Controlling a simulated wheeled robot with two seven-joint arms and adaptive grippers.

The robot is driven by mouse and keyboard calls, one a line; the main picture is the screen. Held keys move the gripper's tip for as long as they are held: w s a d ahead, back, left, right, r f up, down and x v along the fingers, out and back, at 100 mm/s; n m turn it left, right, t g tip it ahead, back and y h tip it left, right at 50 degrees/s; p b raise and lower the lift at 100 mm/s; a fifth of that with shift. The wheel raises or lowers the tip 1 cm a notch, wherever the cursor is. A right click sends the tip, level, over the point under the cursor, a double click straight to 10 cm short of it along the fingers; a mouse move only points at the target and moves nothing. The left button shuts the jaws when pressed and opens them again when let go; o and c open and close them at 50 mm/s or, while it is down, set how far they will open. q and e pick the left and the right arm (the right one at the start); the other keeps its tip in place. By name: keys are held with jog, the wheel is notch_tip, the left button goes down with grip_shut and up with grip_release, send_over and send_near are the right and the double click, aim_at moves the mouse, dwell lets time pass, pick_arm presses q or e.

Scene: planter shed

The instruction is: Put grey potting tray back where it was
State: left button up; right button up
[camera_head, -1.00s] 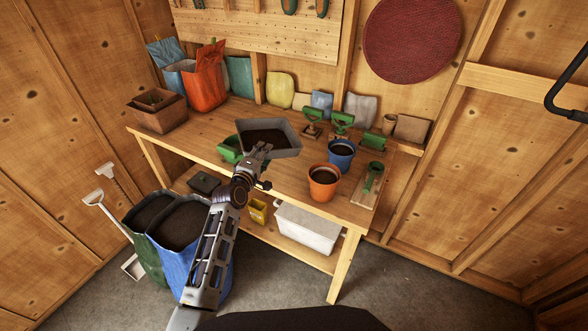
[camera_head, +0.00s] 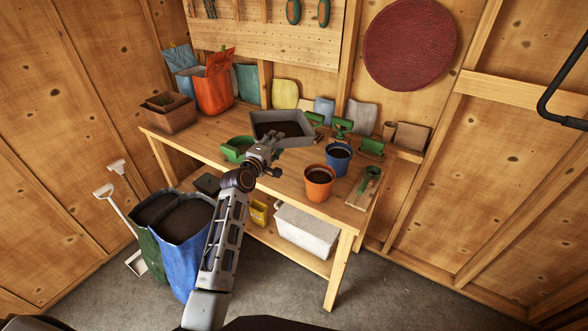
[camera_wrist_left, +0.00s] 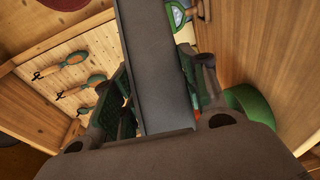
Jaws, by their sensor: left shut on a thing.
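The grey potting tray (camera_head: 306,127) is a shallow rectangle with a dark inside. It shows over the back middle of the workbench (camera_head: 210,133). My left gripper (camera_head: 270,150) is shut on its near side. In the left wrist view the tray's grey wall (camera_wrist_left: 155,65) runs up between the two fingers. I cannot tell from the head view whether the tray touches the bench or hangs just above it. My right gripper is not in view.
A green bowl (camera_head: 232,152) stands left of the gripper. An orange pot (camera_head: 319,190) and a blue pot (camera_head: 338,163) stand to the right. Green hand tools (camera_head: 341,126) stand behind, partly hidden by the tray. Brown boxes (camera_head: 172,119) and an orange bag (camera_head: 214,95) fill the back left.

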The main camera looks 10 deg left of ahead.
pick_arm(q)
jog(key=shift+s+d+r, duration=0.1)
jog(key=shift+d, duration=0.35)
jog(key=shift+h, duration=0.4)
jog(key=shift+a, duration=0.15)
jog(key=shift+f, duration=0.2)
